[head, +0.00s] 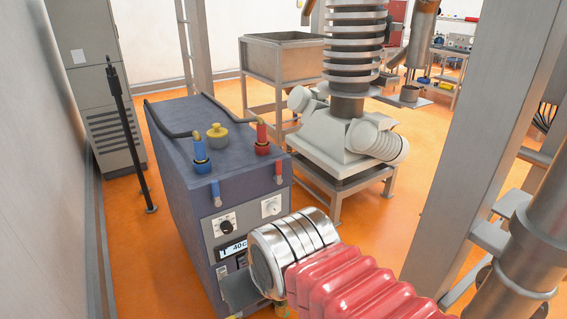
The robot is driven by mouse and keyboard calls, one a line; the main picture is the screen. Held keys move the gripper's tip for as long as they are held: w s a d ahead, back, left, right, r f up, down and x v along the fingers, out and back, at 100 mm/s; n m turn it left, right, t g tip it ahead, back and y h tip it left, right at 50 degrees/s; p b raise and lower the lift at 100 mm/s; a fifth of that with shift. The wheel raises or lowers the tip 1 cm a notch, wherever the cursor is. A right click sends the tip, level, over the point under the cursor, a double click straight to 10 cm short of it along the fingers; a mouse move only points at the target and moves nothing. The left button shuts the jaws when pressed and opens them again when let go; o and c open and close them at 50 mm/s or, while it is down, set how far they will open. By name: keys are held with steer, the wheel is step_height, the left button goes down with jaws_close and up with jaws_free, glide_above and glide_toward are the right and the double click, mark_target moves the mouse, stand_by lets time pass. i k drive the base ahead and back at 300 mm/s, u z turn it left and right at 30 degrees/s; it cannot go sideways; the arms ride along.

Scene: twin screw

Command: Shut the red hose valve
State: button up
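The red hose fitting (262,140) stands upright on top of a blue-grey cabinet (175,135), near its right edge, with a black hose running back from it. A small red lever (278,171) hangs down at the cabinet's upper front edge, just below the fitting. A matching blue fitting (201,156) and blue lever (215,191) are to the left. My gripper (240,292) is mostly hidden behind my silver wrist, low in front of the cabinet's front panel. A flat grey part of it shows, apart from the red lever in the picture. Its opening is hidden.
A yellow knob (217,135) stands between the fittings. The front panel has a black dial (227,227), a white dial (271,206) and a display (236,248). A white machine on a stand (335,140) is behind right. A grey post (490,130) rises at right. Orange floor lies between.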

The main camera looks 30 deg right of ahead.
mark_target(278, 177)
steer(key=u, duration=0.05)
steer(key=i, duration=0.95)
steer(key=z, duration=0.05)
